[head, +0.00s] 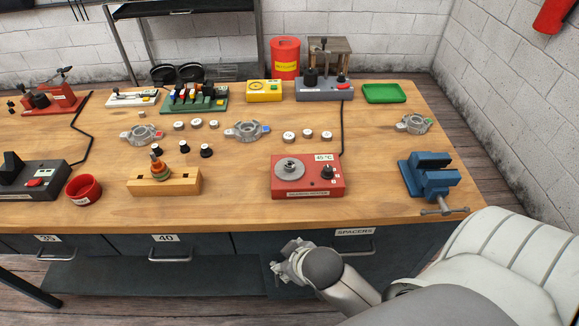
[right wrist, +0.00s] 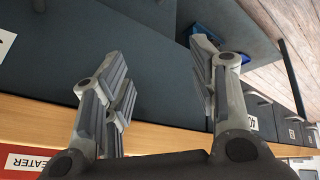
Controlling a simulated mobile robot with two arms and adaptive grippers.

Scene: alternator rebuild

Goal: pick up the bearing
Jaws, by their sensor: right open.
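Several small round metal pieces with pale tops stand on the wooden bench, in a left group (head: 197,123) and a right group (head: 307,134). They may be bearings, but they are too small to tell. A red heater (head: 308,178) marked 45 °C has a grey round plate (head: 289,168) on top, with a small ring-like shape at its centre. My right gripper (head: 290,264) is below the bench's front edge, in front of the drawers, apart from these pieces. In the right wrist view its fingers (right wrist: 158,85) are spread with nothing between them. My left gripper is out of view.
A blue vise (head: 430,180) stands at the bench's right end. A wooden block (head: 165,182) holding a stacked part and a red cup (head: 84,189) are at left. Grey castings (head: 247,131) lie among the round pieces. The bench top (head: 235,205) is clear along its front middle.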

